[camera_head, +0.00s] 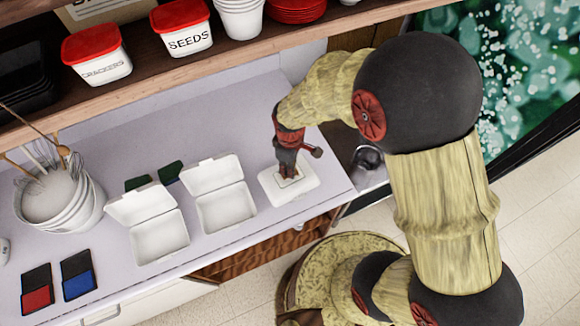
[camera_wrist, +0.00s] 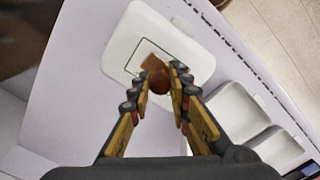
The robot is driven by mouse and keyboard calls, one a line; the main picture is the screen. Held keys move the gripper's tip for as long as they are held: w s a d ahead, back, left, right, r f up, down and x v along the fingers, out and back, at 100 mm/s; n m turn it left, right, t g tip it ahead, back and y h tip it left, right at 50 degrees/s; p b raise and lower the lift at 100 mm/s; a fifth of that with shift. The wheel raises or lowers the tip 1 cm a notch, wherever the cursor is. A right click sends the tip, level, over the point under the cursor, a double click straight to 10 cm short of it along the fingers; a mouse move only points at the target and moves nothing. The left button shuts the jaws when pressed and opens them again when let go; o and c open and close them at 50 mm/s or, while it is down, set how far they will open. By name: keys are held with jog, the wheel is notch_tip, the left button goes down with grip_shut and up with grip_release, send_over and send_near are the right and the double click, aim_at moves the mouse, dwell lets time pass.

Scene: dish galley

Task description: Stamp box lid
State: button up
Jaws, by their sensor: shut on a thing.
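A closed white box (camera_head: 302,190) stands near the right end of the counter. It also shows in the wrist view (camera_wrist: 120,45), where a thin green rectangular outline is on its lid. My gripper (camera_head: 287,165) is above the box, pointing down. In the wrist view my gripper (camera_wrist: 158,78) is shut on a brown stamp (camera_wrist: 152,62) with a rounded handle. The stamp's base appears inside the green outline. Whether it touches the lid I cannot tell. A red ink pad (camera_head: 37,298) and a blue ink pad (camera_head: 78,285) lie at the front left.
Two open white boxes, a left one (camera_head: 161,240) and a right one (camera_head: 225,209), stand left of the closed box. Dark green pads (camera_head: 170,171) lie behind them. A bucket of utensils (camera_head: 62,200) stands at the left. A shelf (camera_head: 150,73) with tubs runs above the counter.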

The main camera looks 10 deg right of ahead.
jog(key=shift+r+p, duration=1.65)
jog(key=shift+r, duration=1)
jog(key=shift+f, duration=0.1)
